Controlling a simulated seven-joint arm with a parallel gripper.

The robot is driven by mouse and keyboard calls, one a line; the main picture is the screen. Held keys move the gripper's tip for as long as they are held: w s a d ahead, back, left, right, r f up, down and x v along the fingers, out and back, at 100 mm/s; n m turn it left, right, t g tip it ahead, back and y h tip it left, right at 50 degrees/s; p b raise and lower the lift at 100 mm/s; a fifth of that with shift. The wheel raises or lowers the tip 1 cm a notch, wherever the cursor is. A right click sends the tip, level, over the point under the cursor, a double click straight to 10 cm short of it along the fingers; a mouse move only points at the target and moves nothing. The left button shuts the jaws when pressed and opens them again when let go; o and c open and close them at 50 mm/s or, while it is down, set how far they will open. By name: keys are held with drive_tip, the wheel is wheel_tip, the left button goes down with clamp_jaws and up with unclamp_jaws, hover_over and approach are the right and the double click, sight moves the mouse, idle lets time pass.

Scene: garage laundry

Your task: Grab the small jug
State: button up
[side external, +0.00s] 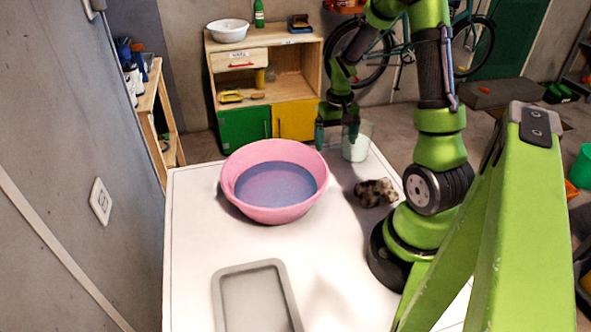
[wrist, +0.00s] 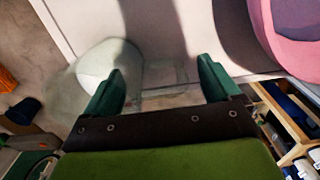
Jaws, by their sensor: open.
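The small jug (side external: 356,142) is clear and whitish and stands upright at the far edge of the white table, right of the pink basin. In the wrist view the jug (wrist: 92,68) is at the left, and its see-through handle (wrist: 165,74) reaches right into the space between my fingers. My gripper (side external: 336,136) points down beside the jug, open. In the wrist view my gripper (wrist: 160,80) has its two green fingers apart, one on each side of the handle. I cannot tell whether either finger touches it.
The pink basin (side external: 233,198) with bluish water stands left of my gripper. A mottled brown lump (side external: 376,192) lies in front of the jug. A grey tray (side external: 219,295) lies at the near side. The table (side external: 190,240) is bare left of the tray. A wooden cabinet (side external: 290,75) stands behind.

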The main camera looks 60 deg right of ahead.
drive_tip(key=shift+f, duration=0.6)
drive_tip(key=c, duration=1.5)
